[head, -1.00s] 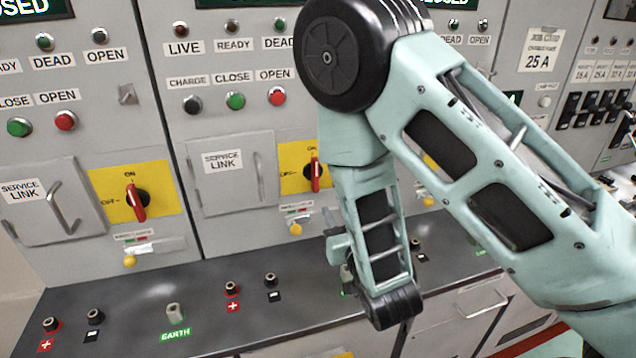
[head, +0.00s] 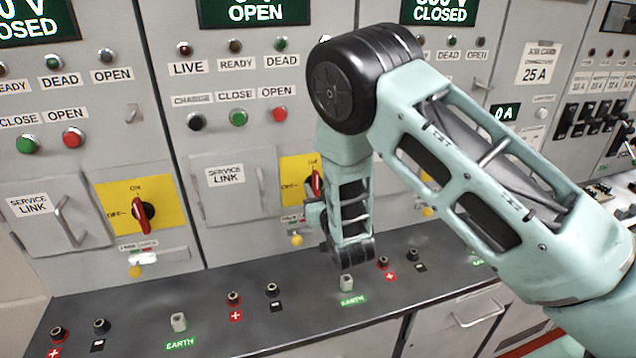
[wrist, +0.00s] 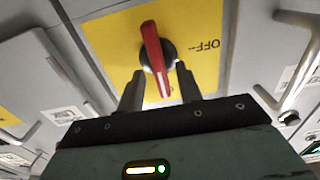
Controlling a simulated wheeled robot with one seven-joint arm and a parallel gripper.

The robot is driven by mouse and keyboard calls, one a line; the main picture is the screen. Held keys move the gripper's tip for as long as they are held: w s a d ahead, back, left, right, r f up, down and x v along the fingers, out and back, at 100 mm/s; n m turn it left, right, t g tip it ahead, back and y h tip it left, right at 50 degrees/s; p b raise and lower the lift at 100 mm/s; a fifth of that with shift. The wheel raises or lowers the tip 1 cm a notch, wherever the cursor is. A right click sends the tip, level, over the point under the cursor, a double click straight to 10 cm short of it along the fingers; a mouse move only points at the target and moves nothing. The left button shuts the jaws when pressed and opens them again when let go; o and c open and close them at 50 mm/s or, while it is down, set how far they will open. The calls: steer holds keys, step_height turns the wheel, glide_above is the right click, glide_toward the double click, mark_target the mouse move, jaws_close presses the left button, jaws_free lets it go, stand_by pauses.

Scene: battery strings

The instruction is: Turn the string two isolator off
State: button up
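The middle panel's isolator is a red handle (head: 316,183) on a yellow plate (head: 290,172), partly hidden by my arm in the head view. Its handle stands about upright, toward ON. In the wrist view the picture is upside down: the red handle (wrist: 152,45) runs nearly vertical on a black knob, with OFF to its right. My gripper (wrist: 160,70) is open, its two dark fingers apart near the lower part of the handle, one on each side. I cannot tell whether they touch it. In the head view my gripper (head: 314,212) is mostly hidden behind the wrist.
The left panel has a similar isolator (head: 142,215), also upright. The middle panel's display (head: 255,12) reads OPEN. Service link doors with handles (head: 226,182) flank the isolators. A dark ledge (head: 210,290) below carries several terminals and an earth post (head: 347,283) under my wrist.

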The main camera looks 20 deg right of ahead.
steer(key=shift+w, duration=0.45)
jaws_close()
